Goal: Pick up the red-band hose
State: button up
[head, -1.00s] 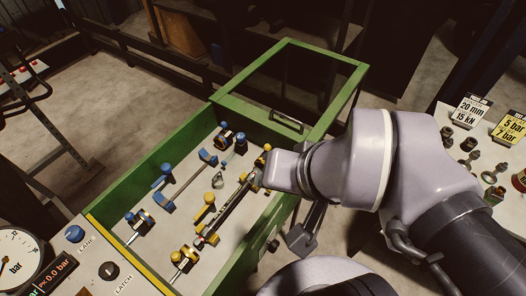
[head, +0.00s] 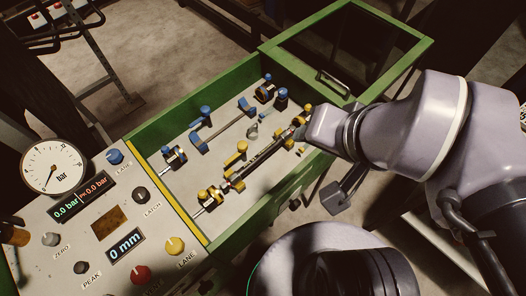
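A dark hose (head: 264,160) lies along the row of yellow fittings in the green-framed test bed (head: 162,116). A small reddish patch seems to show near its lower left end, but a red band is not clear at this size. The end of my arm (head: 329,132) is at the upper right end of the hose and covers part of that area.
A second row with blue fittings (head: 201,145) lies parallel, farther back. The green-framed lid (head: 416,60) stands at the far right end. A control panel (head: 95,222) with a pressure gauge (head: 53,167), knobs and a 0 mm display (head: 125,246) is at lower left.

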aim_at(235, 178)
jog(key=i+l+u, duration=0.1)
jog(key=u, duration=0.7)
jog(key=i+l, duration=0.05)
